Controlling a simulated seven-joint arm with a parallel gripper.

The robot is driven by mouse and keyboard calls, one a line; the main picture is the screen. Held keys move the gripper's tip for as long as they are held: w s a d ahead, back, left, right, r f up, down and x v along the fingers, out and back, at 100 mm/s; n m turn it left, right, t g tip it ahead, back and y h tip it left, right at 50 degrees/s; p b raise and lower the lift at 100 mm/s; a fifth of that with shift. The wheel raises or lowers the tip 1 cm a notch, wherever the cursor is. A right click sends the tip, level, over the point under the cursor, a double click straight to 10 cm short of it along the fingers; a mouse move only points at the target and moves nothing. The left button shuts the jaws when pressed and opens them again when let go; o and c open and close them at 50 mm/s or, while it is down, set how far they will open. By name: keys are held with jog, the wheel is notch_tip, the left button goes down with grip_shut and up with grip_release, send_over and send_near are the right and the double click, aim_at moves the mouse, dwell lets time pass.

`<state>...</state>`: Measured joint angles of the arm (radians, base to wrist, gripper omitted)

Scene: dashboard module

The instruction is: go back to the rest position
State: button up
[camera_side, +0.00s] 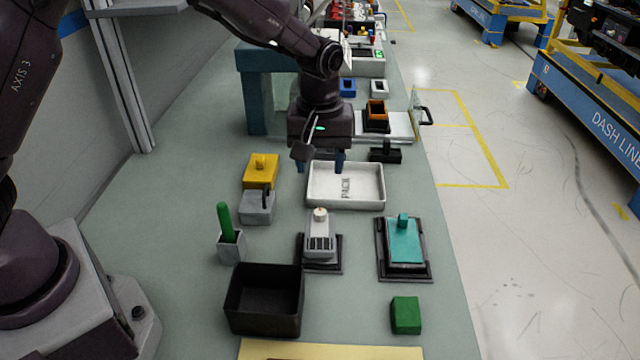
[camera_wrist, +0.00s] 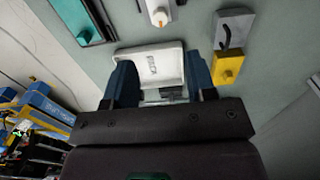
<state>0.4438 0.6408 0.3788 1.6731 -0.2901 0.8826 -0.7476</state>
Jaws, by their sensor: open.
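My gripper (camera_side: 322,160) hangs over the far edge of the white tray marked PACK (camera_side: 347,198). Its two blue fingers are apart with nothing held between them. In the wrist view my gripper (camera_wrist: 160,85) shows its spread fingers, with the tray (camera_wrist: 148,55) visible beyond and between them. The tray looks empty.
Near the tray are a yellow block (camera_side: 261,172), a grey block (camera_side: 257,207), a grey-white module (camera_side: 319,240) and a teal module (camera_side: 403,245). A black bin (camera_side: 264,305), a green block (camera_side: 406,316) and a blue frame (camera_side: 256,95) also stand on the bench.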

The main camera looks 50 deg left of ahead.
notch_tip(320, 180, up, 2)
jog(key=shift+r, duration=0.1)
dwell(0.4)
jog(key=s+a+r+m+t, duration=0.2)
jog(key=s+r, duration=0.5)
jog(key=s, duration=0.5)
jog(key=s+a+r+m+t, duration=0.3)
jog(key=s+a+r+m, duration=0.2)
jog(key=s, duration=0.6)
notch_tip(320, 180, up, 4)
jog(key=shift+s+f+m+t, duration=0.25)
jog(key=shift+s+m+t, duration=0.1)
jog(key=shift+m, duration=0.75)
